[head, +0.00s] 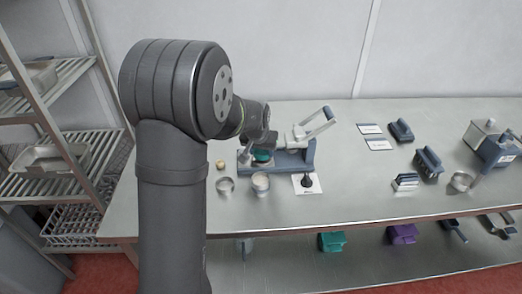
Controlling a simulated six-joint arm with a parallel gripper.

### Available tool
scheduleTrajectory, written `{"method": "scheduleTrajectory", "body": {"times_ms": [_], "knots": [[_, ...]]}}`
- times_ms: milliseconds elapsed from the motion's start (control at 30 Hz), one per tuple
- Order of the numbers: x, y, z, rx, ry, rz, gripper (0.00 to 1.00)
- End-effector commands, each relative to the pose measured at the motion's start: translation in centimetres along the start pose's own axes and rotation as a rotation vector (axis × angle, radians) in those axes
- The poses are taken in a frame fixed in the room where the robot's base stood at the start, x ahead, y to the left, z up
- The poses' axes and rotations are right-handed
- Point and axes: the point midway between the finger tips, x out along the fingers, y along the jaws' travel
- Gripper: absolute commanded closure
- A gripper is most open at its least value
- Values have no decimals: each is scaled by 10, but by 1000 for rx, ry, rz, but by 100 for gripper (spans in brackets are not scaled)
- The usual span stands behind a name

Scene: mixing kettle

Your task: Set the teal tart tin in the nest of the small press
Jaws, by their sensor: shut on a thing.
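The small press (293,159) stands on the steel table, with a blue-grey base and a pale lever (318,123) raised to the right. The teal tart tin (262,156) shows at the left end of the press base, just under my gripper (261,149). My gripper is shut on the tin and points down over this end of the press. The nest is hidden by the tin and gripper. I cannot tell whether the tin touches the nest or is held slightly above it.
A metal ring (225,185), a small yellowish piece (220,164) and a white cup (261,183) stand in front of the press. A white card with a dark knob (306,182) lies to their right. Blue-grey tools (428,163) stand further right. The table's front middle is clear.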

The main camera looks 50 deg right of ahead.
Motion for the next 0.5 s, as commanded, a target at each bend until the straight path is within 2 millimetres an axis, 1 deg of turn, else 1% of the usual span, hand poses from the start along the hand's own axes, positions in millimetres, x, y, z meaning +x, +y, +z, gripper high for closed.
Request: {"method": "scheduleTrajectory", "body": {"times_ms": [500], "knots": [[3,0,1,0,0,0,71]]}}
